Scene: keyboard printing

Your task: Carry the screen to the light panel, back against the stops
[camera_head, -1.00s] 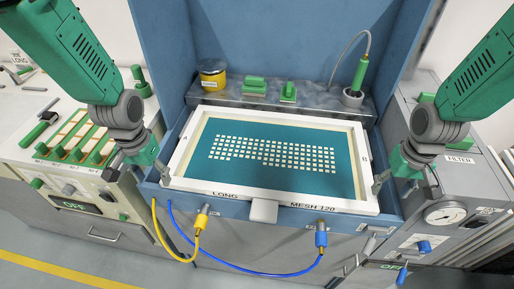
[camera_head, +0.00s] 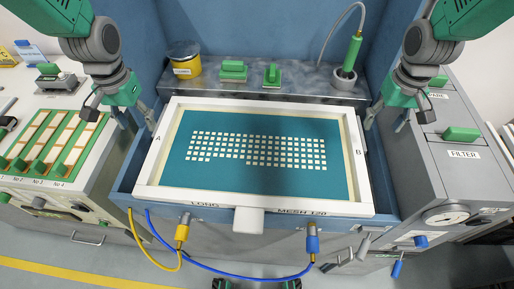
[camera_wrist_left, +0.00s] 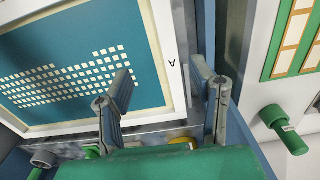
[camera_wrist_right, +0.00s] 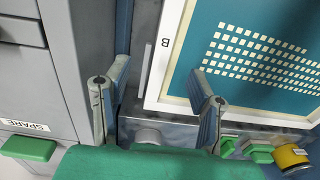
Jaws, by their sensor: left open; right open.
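The screen (camera_head: 258,203) is a white frame with teal mesh and a grid of pale squares, marked LONG and MESH 120. It lies in the blue booth. My left gripper (camera_head: 133,114) is open beside its left rail, near the letter A; the left wrist view shows the rail (camera_wrist_left: 165,50) between the spread fingers (camera_wrist_left: 165,88). My right gripper (camera_head: 386,112) is open beside the right rail, near B; in the right wrist view its fingers (camera_wrist_right: 155,92) are spread, one towards the mesh (camera_wrist_right: 250,60). Contact cannot be told. I cannot identify the light panel or its stops.
A metal shelf (camera_head: 300,83) behind the screen holds a yellow jar (camera_head: 184,60), green-handled tools and a cabled green tool (camera_head: 353,52). Blue booth walls rise at both sides. Yellow and blue hoses (camera_head: 235,270) hang in front. A grey cabinet (camera_head: 440,190) stands right.

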